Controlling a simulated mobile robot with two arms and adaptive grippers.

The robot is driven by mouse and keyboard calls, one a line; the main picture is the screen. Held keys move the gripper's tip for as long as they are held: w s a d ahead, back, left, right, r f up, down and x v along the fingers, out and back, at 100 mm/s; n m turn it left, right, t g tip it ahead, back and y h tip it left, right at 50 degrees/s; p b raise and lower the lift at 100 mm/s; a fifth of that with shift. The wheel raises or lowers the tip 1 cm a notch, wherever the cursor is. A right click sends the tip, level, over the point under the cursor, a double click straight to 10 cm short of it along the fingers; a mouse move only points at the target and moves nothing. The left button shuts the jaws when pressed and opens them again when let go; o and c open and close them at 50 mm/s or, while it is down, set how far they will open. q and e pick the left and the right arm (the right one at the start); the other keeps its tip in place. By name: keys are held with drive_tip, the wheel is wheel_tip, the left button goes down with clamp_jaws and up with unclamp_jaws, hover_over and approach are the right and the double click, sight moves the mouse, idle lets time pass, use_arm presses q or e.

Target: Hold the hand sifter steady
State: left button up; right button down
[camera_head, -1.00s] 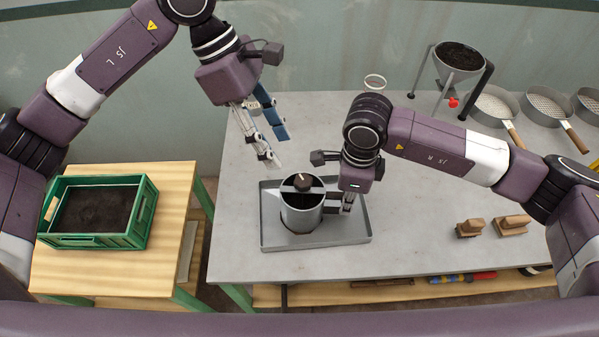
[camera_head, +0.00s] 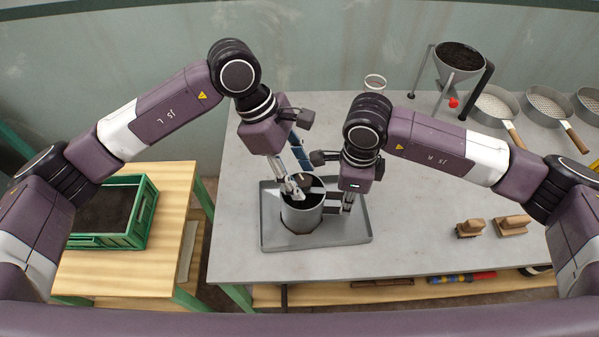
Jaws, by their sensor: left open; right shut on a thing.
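The hand sifter (camera_head: 301,218) is a grey metal cylinder with a dark inside and a crossbar with a dark knob on top. It stands upright in a shallow grey tray (camera_head: 352,236) on the metal table. My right gripper (camera_head: 342,206) is shut on the right side of the sifter. My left gripper (camera_head: 294,188) is open over the sifter's top, its fingers at the knob and partly hiding it. I cannot tell whether the fingers touch the knob.
A green crate of dark soil (camera_head: 125,240) stands on a wooden side table at left. A hopper on a stand (camera_head: 458,62), a clear cup (camera_head: 375,82) and several round sieves (camera_head: 494,104) stand at the back. Two wooden brushes (camera_head: 512,224) lie at right. The table's front middle is clear.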

use_arm(q)
drive_tip(key=c, duration=1.2)
drive_tip(key=shift+o, duration=0.2)
drive_tip(key=n+t, duration=0.1)
drive_tip(key=n, duration=0.1)
drive_tip(key=n+t, duration=0.1)
drive_tip(key=n, duration=0.1)
drive_tip(key=shift+s+n, duration=0.2)
drive_tip(key=shift+n, duration=0.1)
drive_tip(key=n+t, duration=0.1)
drive_tip(key=n, duration=0.1)
drive_tip(key=n+t, duration=0.1)
drive_tip(key=n, duration=0.2)
drive_tip(key=shift+s+d+y, duration=0.1)
drive_tip(key=shift+s+y, duration=0.1)
drive_tip(key=shift+y, duration=0.2)
drive_tip(key=n, duration=0.3)
drive_tip(key=n+t+y, duration=0.1)
drive_tip(key=n, duration=0.1)
drive_tip(key=shift+s+d+n+y, duration=0.1)
drive_tip(key=shift+d+n+y, duration=0.05)
drive_tip(key=shift+n+y, duration=0.2)
drive_tip(key=n, duration=0.2)
drive_tip(key=n+y, duration=0.1)
drive_tip(key=n, duration=0.1)
drive_tip(key=shift+d+t+y, duration=0.1)
drive_tip(key=shift+t+y, duration=0.15)
drive_tip(key=shift+t, duration=0.15)
drive_tip(key=shift+n, duration=0.35)
